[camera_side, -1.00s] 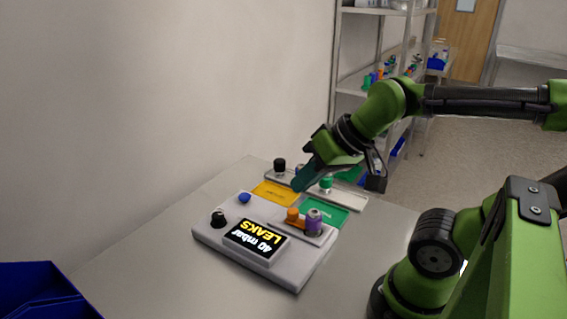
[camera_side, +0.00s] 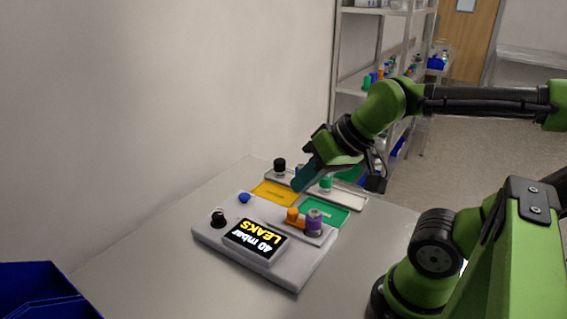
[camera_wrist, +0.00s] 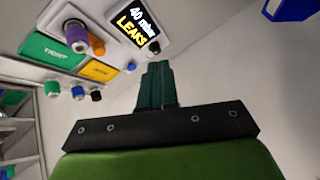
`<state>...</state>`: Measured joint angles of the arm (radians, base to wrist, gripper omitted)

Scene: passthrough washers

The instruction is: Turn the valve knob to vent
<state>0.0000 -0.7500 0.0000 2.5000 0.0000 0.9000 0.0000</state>
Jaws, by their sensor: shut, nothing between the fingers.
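The grey leak tester (camera_side: 285,272) stands on the table with its display (camera_side: 256,241) reading "40 mbar LEAKS". A black knob (camera_side: 218,219) sits at its left end, and I take it for the valve knob. A blue button (camera_side: 244,198) is behind the knob. An orange part (camera_side: 292,214) and a purple part (camera_side: 314,221) stand at the right end. My gripper (camera_side: 299,186) is shut and empty, above the area behind the tester. Its fingers show in the wrist view (camera_wrist: 157,80).
A yellow mat (camera_side: 274,193) and a green mat (camera_side: 324,211) lie behind the tester. A rack (camera_side: 350,199) with black-, blue- and green-topped parts stands beyond them. A blue bin (camera_side: 45,290) is at the front left. The table front is clear.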

